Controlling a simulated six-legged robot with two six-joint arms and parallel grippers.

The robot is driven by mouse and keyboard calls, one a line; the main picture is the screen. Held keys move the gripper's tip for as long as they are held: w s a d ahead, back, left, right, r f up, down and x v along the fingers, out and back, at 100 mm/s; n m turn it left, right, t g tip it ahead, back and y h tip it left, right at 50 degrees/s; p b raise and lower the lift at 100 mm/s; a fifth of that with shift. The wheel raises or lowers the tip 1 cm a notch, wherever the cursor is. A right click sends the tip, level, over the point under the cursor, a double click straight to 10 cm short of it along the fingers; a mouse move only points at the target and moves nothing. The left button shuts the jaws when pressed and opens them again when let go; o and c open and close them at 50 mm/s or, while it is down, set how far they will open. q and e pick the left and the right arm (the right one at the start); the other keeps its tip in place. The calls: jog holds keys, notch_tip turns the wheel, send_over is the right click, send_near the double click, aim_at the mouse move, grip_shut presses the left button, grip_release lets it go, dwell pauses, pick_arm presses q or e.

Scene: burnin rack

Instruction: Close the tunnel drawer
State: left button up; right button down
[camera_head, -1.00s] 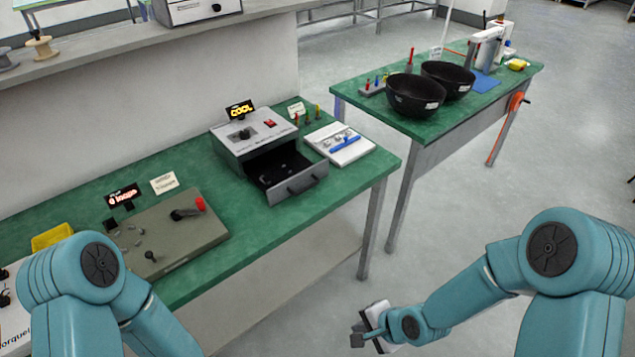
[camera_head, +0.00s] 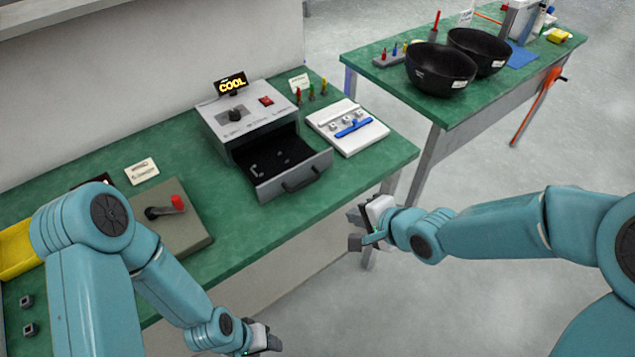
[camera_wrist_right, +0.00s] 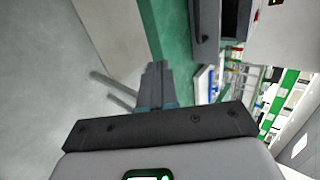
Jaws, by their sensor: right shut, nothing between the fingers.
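The tunnel drawer (camera_head: 294,175) is pulled out of the front of the grey box (camera_head: 240,113) on the green bench, its dark handle facing the bench's front edge. A few small pieces lie inside it. It also shows at the top of the right wrist view (camera_wrist_right: 205,48). My right gripper (camera_head: 355,228) is shut and empty, apart from the drawer, in front of the bench edge and to the right of the handle. My left gripper (camera_head: 276,342) is low in front of the bench at the bottom of the head view; its fingers are too unclear to judge.
A white tray with a blue bar (camera_head: 347,138) lies right of the box. A grey panel with a red-knobbed lever (camera_head: 180,222) lies to its left. A second green table with black bowls (camera_head: 440,70) stands behind. Open floor lies at the right.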

jog(key=shift+n, duration=0.3)
jog(key=w+a+f, duration=0.1)
jog(key=w+a, duration=0.1)
jog(key=w+a+f+b, duration=0.1)
jog(key=w+a+f, duration=0.1)
jog(key=w+a+f+b, duration=0.1)
jog(key=w+a, duration=0.1)
jog(key=shift+w+a+f, duration=0.15)
jog(key=shift+w+a, duration=0.05)
jog(key=shift+w, duration=0.05)
pick_arm(q)
jog(key=shift+w+f+p, duration=0.2)
jog(key=shift+f+p, duration=0.25)
jog(key=shift+f, duration=0.2)
pick_arm(e)
jog(key=shift+w+a+r, duration=0.25)
jog(key=shift+w+a, duration=0.3)
jog(key=shift+w, duration=0.25)
jog(key=shift+w+a+r, duration=0.25)
jog(key=shift+w+a, duration=0.25)
jog(key=shift+w, duration=0.25)
pick_arm(q)
jog(key=shift+w, duration=0.1)
pick_arm(e)
jog(key=shift+w+a, duration=0.1)
jog(key=shift+w, duration=0.05)
